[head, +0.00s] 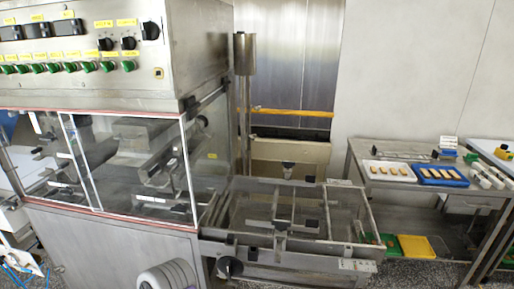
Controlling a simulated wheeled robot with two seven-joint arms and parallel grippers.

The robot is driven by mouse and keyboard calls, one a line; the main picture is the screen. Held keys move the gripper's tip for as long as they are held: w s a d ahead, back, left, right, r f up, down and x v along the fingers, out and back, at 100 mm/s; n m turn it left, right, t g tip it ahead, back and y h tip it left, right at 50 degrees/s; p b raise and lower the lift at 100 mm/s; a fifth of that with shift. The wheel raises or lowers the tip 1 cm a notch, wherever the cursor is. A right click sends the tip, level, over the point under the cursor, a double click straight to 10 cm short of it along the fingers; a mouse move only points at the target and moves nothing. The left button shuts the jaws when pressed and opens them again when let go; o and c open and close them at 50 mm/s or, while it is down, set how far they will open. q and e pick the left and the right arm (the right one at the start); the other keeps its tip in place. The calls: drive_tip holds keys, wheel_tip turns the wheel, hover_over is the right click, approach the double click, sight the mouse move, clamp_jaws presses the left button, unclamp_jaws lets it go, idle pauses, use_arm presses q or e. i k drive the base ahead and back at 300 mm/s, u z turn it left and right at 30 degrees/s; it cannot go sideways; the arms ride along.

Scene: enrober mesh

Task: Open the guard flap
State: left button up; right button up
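The enrober machine (115,250) stands at the left, with a steel control box on top. Clear guard panels with pale edges and a red line along the top cover its front. I take the wide front panel (110,185) to be the guard flap. It hangs down over the opening and looks closed. Rollers and metal parts show through it. A clear side panel (212,140) closes the right end. No handle can be made out for certain. Neither of my grippers is in view.
A steel mesh conveyor frame (290,243) with cross bars and a black knob (229,267) juts out right of the machine. A steel table (358,150) farther right holds a white tray (372,174) and a blue tray (424,180).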

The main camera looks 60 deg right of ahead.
sight(192, 111)
drive_tip(key=u, duration=0.4)
drive_tip(key=k, duration=1)
drive_tip(key=z, duration=1.7)
drive_tip(key=i, duration=0.3)
